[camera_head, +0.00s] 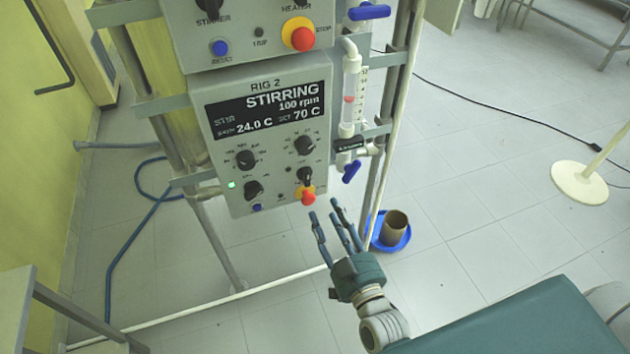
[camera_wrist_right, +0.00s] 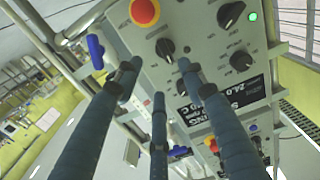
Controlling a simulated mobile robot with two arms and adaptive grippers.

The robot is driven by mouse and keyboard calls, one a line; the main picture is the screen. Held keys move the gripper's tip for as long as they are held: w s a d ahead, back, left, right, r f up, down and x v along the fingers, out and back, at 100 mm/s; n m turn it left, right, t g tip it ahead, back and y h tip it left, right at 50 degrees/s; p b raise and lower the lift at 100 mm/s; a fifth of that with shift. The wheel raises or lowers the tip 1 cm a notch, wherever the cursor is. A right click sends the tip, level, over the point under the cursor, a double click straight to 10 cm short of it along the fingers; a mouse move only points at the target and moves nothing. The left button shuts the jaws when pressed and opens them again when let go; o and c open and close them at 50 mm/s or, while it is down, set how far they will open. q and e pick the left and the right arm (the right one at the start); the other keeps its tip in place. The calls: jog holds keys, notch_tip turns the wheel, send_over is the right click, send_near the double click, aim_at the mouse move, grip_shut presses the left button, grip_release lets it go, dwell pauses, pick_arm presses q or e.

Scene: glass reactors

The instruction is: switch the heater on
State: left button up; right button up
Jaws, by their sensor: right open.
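The RIG 2 control box (camera_head: 222,128) hangs on the frame at centre. Its display (camera_head: 265,112) reads STIRRING, 100 rpm, 24.0 C and SET 70 C. A black knob (camera_head: 304,174), probably the heater switch, sits just above the red stop button (camera_head: 308,197); its label is too small to read. In the right wrist view this knob (camera_wrist_right: 165,47) is beside the red button (camera_wrist_right: 144,12), beyond the fingertips. My right gripper (camera_head: 332,213) is open and empty, in front of the box's lower right corner, apparently not touching it. My left gripper is not in view.
Other knobs (camera_head: 246,160) and a lit green lamp (camera_head: 231,184) are on the same panel. Another control box (camera_head: 250,35) is above. A flow tube (camera_head: 351,92) with blue valve handles (camera_head: 351,171) runs along the right side.

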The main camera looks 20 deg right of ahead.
send_near(310, 181)
jog(key=w, duration=0.2)
jog(key=w+p, duration=0.1)
jog(key=w, duration=0.5)
jog(key=shift+w+a+f+p, duration=0.1)
jog(key=shift+w+p, duration=0.2)
jog(key=shift+p, duration=0.1)
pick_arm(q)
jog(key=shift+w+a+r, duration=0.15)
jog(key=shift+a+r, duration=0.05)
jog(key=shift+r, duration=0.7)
pick_arm(e)
grip_shut()
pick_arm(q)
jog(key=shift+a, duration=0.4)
